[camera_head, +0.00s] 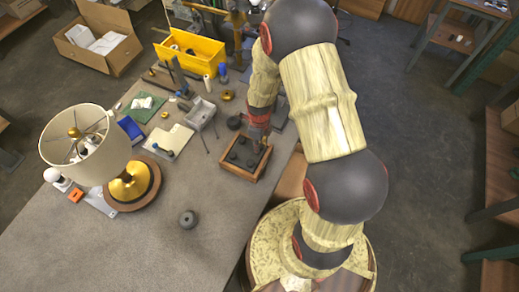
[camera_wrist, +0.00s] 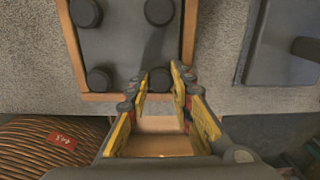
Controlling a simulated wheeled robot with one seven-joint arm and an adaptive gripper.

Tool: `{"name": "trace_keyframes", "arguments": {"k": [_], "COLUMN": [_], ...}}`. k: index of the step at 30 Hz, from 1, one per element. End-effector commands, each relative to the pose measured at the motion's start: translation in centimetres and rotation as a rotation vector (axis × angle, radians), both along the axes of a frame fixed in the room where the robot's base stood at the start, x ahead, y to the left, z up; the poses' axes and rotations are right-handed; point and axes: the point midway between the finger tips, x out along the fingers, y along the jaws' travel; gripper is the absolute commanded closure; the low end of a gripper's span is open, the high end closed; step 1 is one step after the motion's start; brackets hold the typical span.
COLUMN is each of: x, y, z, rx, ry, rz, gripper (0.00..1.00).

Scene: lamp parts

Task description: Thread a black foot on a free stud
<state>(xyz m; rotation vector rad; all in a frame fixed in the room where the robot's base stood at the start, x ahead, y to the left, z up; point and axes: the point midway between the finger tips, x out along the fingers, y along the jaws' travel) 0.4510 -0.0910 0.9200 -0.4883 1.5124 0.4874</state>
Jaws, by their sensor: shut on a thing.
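The dark plate in its wooden frame (camera_head: 236,174) lies at the table's right edge; the wrist view shows the plate (camera_wrist: 125,45) close up. Black feet sit near its corners: one at upper left (camera_wrist: 85,12), one at upper right (camera_wrist: 160,11) and one at lower left (camera_wrist: 99,80). My gripper (camera_head: 257,140) is over the frame's far right part. In the wrist view my gripper (camera_wrist: 161,78) is shut on a black foot (camera_wrist: 160,80) at the plate's lower right corner. The stud under that foot is hidden, and I cannot tell how far down the foot sits.
A lamp with a cream shade (camera_head: 77,145) stands at the left. A grey round piece (camera_head: 188,219) lies on the clear front of the table (camera_head: 150,255). A dark round piece (camera_head: 234,122) lies just beyond the frame. A grey tray (camera_head: 200,113) and yellow bin (camera_head: 190,49) are farther back.

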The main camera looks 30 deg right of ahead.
Motion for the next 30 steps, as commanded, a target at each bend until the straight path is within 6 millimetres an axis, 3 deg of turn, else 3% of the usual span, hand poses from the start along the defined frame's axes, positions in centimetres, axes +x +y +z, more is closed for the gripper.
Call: {"name": "trace_keyframes", "arguments": {"k": [4,15,19,20,30], "x": [-0.78,-0.79,-0.79,-0.8,-0.34], "y": [0.19,0.18,0.18,0.19,0.08], "z": [-0.67,-0.66,-0.69,-0.68,-0.32], "rx": [0.003,0.003,0.002,0.002,0.002], "ry": [0.017,0.017,0.017,0.017,0.007], "rz": [-0.131,-0.171,-0.27,-0.263,-0.259], "gripper": [1.0,1.0,1.0,0.76,0.57]}}
